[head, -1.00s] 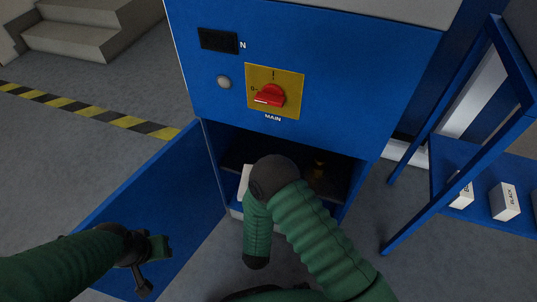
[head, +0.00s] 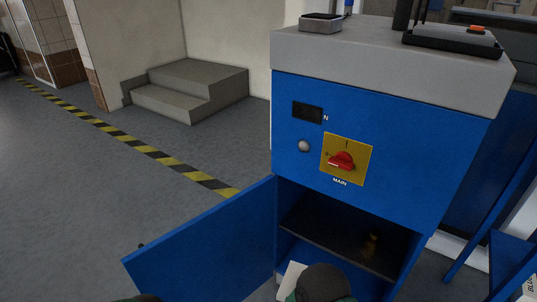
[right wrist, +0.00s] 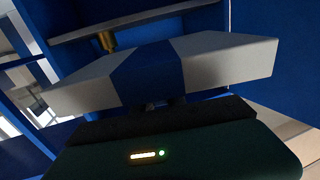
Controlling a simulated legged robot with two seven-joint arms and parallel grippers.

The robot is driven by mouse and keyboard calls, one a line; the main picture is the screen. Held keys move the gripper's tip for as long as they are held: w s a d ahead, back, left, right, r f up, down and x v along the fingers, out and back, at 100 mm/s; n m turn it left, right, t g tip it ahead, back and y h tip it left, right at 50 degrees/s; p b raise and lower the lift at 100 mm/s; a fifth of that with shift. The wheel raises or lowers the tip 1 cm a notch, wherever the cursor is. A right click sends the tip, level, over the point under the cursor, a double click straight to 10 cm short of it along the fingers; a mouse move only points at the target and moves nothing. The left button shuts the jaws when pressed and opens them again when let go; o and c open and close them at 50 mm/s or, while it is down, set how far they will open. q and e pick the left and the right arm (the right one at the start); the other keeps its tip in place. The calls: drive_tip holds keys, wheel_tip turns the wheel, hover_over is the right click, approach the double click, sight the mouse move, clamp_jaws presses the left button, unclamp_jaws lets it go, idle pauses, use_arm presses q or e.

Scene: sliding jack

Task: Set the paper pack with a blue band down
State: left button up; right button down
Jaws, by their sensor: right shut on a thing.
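The paper pack (right wrist: 212,65) is a pale, flat block with a blue band (right wrist: 148,72) around its middle, large in the right wrist view. My right gripper (right wrist: 165,105) is shut on it; the fingers are mostly hidden under the pack. In the head view a white corner, apparently of the pack (head: 291,281), shows at the bottom of the open cabinet (head: 300,250), beside my right arm. Whether the pack touches any surface cannot be seen. My left gripper is not clearly in view.
The cabinet's blue door (head: 205,245) stands open to the left. Inside is a dark shelf (head: 335,240) with a small brass-coloured thing (head: 372,243). A red switch (head: 341,160) is above. A blue rack (head: 510,255) stands at the right.

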drive_tip(key=s+d+r+n+y+p, duration=0.1)
drive_tip(key=d+r+n+y+p, duration=0.1)
drive_tip(key=r+p, duration=1.4)
drive_tip(key=s+d+r+n+t+y+p, duration=0.1)
drive_tip(key=d+r+y+p, duration=0.3)
drive_tip(key=r+p, duration=1.1)
wheel_tip(320, 180, up, 8)
drive_tip(key=shift+d+f+n+y+p, duration=0.1)
drive_tip(key=shift+d+n+y+p, duration=0.1)
drive_tip(key=shift+n+y+p, duration=0.35)
